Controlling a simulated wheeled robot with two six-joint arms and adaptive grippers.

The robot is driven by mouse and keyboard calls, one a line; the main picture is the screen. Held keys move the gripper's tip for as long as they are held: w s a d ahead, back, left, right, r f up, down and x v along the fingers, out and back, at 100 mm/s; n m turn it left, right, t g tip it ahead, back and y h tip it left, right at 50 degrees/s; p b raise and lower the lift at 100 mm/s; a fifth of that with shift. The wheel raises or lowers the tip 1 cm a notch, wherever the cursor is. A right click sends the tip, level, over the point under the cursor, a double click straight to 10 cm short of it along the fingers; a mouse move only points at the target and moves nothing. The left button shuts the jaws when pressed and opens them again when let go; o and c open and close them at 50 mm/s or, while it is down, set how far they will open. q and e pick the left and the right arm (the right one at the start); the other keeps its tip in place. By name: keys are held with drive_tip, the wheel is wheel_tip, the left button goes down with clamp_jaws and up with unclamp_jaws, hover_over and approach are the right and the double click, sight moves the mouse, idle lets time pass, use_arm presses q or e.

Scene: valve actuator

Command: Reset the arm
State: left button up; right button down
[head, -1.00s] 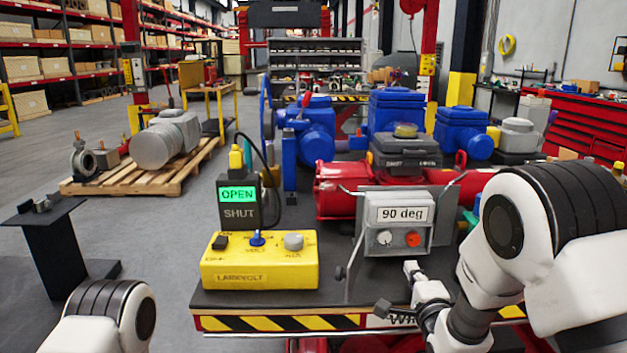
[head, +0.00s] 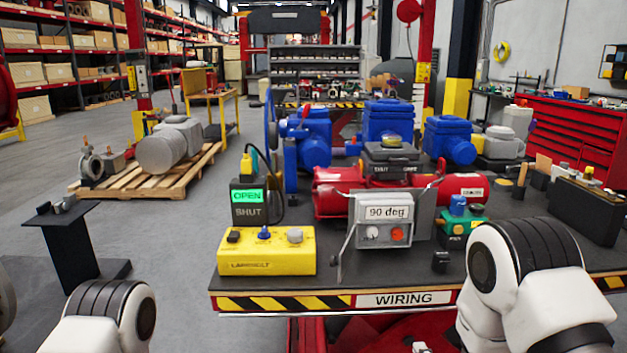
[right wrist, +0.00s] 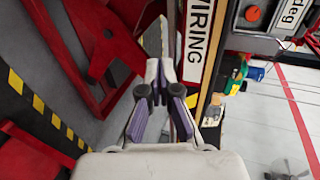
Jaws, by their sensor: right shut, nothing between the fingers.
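My right arm comes in at the lower right of the head view, bent down past the front of the table. Its gripper is mostly out of that view below the edge. In the right wrist view the right gripper (right wrist: 162,70) is shut and empty, its fingertips beside the WIRING label on the table's front edge. My left arm shows only as a white and black link at the lower left; the left gripper is out of view.
The table's striped front edge (head: 285,302) is close to my right arm. On it stand a yellow box (head: 266,257), a grey 90 deg panel (head: 385,236), a red actuator (head: 330,192) and a green-blue part (head: 458,226). A black stand (head: 64,243) is at left.

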drive_tip(key=s+d+f+n+g+p, duration=0.1)
drive_tip(key=s+f+n+g+p, duration=0.2)
drive_tip(key=s+f, duration=0.5)
drive_tip(key=s+d+f+n+g+p, duration=0.15)
drive_tip(key=s+f+g, duration=0.3)
drive_tip(key=s, duration=0.65)
drive_tip(key=s+n+g, duration=0.6)
drive_tip(key=s+n, duration=0.7)
drive_tip(key=s, duration=0.4)
drive_tip(key=shift+a+f, duration=0.3)
drive_tip(key=shift+f, duration=0.1)
